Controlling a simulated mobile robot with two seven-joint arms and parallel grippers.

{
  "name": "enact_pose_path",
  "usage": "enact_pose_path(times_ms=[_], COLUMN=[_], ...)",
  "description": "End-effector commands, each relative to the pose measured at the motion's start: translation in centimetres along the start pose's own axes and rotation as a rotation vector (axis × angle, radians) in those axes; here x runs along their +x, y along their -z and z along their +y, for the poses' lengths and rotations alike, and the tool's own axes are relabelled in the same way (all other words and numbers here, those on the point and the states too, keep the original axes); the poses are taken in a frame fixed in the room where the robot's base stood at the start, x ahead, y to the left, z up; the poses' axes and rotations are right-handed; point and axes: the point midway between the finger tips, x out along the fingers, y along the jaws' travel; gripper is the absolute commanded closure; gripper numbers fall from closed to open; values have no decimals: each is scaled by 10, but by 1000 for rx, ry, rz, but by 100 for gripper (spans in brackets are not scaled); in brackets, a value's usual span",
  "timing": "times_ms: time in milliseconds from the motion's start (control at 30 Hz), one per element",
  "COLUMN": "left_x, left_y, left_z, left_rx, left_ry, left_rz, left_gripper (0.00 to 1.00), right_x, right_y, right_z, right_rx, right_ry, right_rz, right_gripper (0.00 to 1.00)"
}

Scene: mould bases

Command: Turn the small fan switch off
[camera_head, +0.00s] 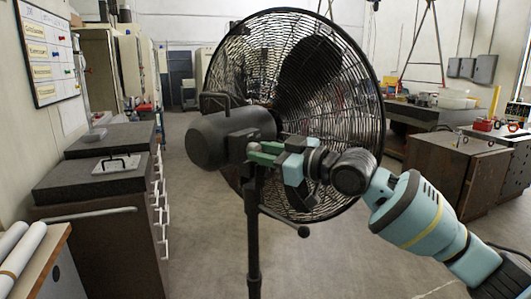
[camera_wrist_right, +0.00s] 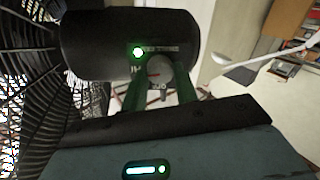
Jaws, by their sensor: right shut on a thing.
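A large black fan (camera_head: 300,75) on a stand fills the middle of the head view, its wire cage facing away and its dark motor housing (camera_head: 215,138) toward me. In the right wrist view the housing (camera_wrist_right: 95,45) shows a small lit green light and a round grey switch knob (camera_wrist_right: 160,72) with markings around it. My right gripper (camera_head: 262,153) is at the housing's right side. Its green fingers (camera_wrist_right: 160,85) are shut on the knob, one on each side. The head view hides the knob behind the gripper. My left gripper is in neither view.
The fan's pole (camera_head: 253,235) stands below the housing, with a side lever (camera_head: 290,225) under my right gripper. Dark drawer cabinets (camera_head: 100,225) stand at left, a brown cabinet (camera_head: 455,170) at right. The floor between them is open.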

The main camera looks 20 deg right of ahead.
Motion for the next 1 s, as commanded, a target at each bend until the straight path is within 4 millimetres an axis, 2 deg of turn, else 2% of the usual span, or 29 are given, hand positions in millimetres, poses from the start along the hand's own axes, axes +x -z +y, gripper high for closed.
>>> enact_pose_path(times_ms=[1000], left_x=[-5], left_y=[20], left_z=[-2], left_rx=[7], left_ry=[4], left_rz=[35], left_gripper=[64], right_x=[0], right_y=[3], right_z=[0], right_rx=[-925], right_ry=[10], right_rz=[-64], right_gripper=[93])
